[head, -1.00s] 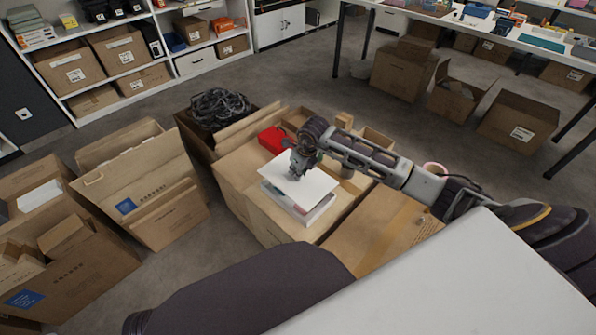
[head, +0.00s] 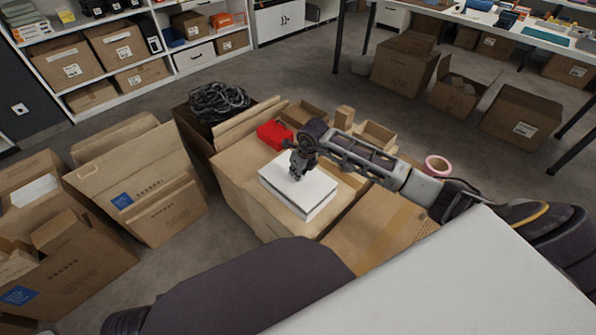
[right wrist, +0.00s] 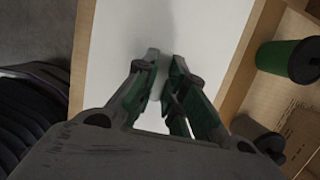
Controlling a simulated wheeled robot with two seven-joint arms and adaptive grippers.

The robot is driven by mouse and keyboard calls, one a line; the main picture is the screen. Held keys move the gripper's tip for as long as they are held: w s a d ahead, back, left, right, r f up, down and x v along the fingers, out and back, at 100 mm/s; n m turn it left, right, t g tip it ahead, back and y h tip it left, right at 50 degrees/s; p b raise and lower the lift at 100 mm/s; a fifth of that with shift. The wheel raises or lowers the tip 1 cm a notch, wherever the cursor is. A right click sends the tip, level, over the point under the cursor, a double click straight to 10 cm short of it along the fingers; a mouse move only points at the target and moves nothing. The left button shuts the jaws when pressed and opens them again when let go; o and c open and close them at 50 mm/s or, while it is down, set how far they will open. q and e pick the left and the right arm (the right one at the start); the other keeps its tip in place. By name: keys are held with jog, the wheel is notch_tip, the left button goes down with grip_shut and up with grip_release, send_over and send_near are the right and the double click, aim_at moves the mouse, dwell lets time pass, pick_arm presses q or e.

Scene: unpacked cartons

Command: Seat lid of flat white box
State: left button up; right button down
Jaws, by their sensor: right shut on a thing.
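The flat white box (head: 318,212) stands on a closed brown carton. Its white lid (head: 318,188) lies over the top, roughly level and lined up with the box edges. I cannot tell whether a thin gap remains between them. My right gripper (head: 297,176) reaches down onto the lid near its far side and is shut on it. In the right wrist view the fingertips (right wrist: 165,62) are close together over the plain white lid (right wrist: 205,25). The exact grip point is hidden. My left gripper is not in view.
A red box (head: 274,134) sits just behind the white box. Small open cartons (head: 375,136) and a pink tape roll (head: 437,166) are to the right. Open cartons (head: 140,190) fill the left floor.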

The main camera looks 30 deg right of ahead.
jog(key=shift+f, duration=0.1)
jog(key=shift+f+b, duration=0.65)
jog(key=shift+f, duration=0.45)
dwell(0.4)
jog(key=c, duration=1.4)
grip_release()
jog(key=shift+v, duration=6)
